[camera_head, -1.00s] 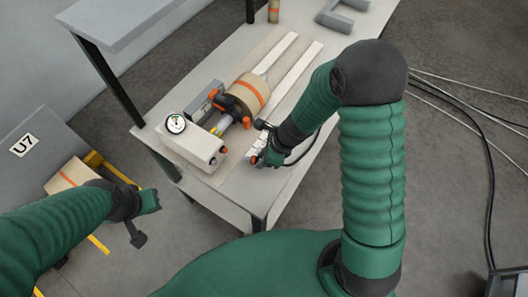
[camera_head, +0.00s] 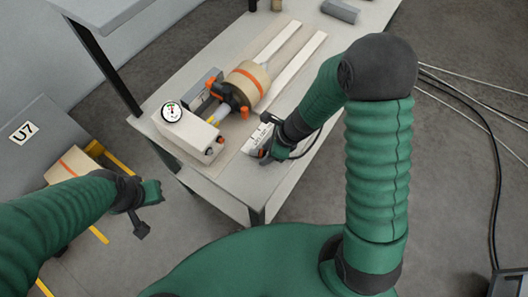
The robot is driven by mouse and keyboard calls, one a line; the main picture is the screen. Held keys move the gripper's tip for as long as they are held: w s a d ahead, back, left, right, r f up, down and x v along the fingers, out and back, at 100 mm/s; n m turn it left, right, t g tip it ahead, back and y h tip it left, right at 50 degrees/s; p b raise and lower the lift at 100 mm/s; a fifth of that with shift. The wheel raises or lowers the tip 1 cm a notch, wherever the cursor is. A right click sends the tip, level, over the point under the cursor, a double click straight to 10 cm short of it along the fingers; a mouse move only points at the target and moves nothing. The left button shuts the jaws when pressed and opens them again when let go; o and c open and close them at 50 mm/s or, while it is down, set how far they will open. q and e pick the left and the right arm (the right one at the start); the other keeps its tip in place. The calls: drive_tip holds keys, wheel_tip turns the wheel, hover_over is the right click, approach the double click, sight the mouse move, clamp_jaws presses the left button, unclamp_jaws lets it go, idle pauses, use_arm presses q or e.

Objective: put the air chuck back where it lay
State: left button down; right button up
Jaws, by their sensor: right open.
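My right gripper (camera_head: 266,151) is low over the near part of the grey bench (camera_head: 228,190), beside a small white labelled plate (camera_head: 256,137). It is open. A black hose (camera_head: 312,146) curves out beside its wrist. The air chuck itself cannot be made out clearly; the gripper and wrist cover that spot. I cannot tell whether anything lies between the fingers. My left gripper (camera_head: 148,203) hangs off the bench at the lower left, over the floor, and its opening is unclear.
A cream box with a dial gauge (camera_head: 172,113) stands on the bench left of my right gripper. Behind it lies a kraft roll (camera_head: 247,82) with an orange band and an orange-black fitting (camera_head: 235,98). Two pale rails (camera_head: 298,70) run back. Cables (camera_head: 490,150) lie on the right floor.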

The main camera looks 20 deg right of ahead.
drive_tip(key=p+v, duration=0.1)
drive_tip(key=v, duration=0.2)
drive_tip(key=d+p+v, duration=0.1)
drive_tip(key=v, duration=0.3)
use_arm(q)
drive_tip(key=r, duration=0.1)
drive_tip(key=r+p, duration=0.1)
drive_tip(key=r, duration=0.1)
drive_tip(key=shift+d+r, duration=0.2)
drive_tip(key=shift+r, duration=0.1)
use_arm(e)
drive_tip(key=s+d+r+n+h, duration=0.2)
drive_tip(key=s+r+n+h, duration=0.2)
drive_tip(key=n, duration=2)
drive_tip(key=s+r, duration=0.3)
drive_tip(key=shift+s+d+r, duration=0.2)
drive_tip(key=shift+r, duration=0.2)
use_arm(q)
drive_tip(key=shift+s, duration=0.1)
use_arm(e)
drive_tip(key=shift+s+d, duration=0.1)
use_arm(q)
drive_tip(key=shift+d, duration=0.15)
use_arm(e)
drive_tip(key=shift+d, duration=0.1)
